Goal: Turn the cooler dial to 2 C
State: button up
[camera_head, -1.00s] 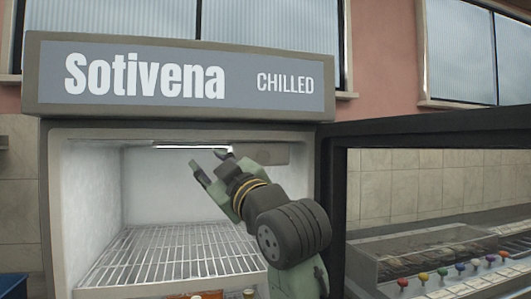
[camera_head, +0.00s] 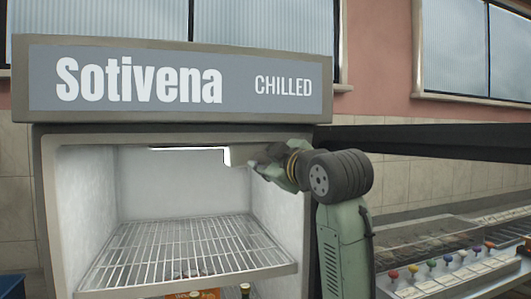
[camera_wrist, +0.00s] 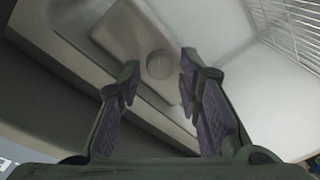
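The open cooler (camera_head: 44,190) carries a sign reading "Sotivena CHILLED". A pale control box (camera_head: 238,156) hangs under its ceiling at the upper right. In the wrist view the box (camera_wrist: 124,34) bears a round grey dial (camera_wrist: 160,65) with a faint mark on its face; its setting is too small to read. My gripper (camera_wrist: 160,58) is open, with one finger on each side of the dial in this view. I cannot tell whether the fingers touch it. In the head view my gripper (camera_head: 268,170) is beside the box, and the dial is hidden.
A wire shelf (camera_head: 185,250) spans the cooler, with bottles and an orange item (camera_head: 208,293) below it. The dark open door (camera_head: 430,140) extends to the right. A counter with several coloured knobs (camera_head: 433,264) stands at the lower right. The space above the shelf is clear.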

jog(key=shift+w+a, duration=0.2)
jog(key=shift+w, duration=0.2)
grip_shut()
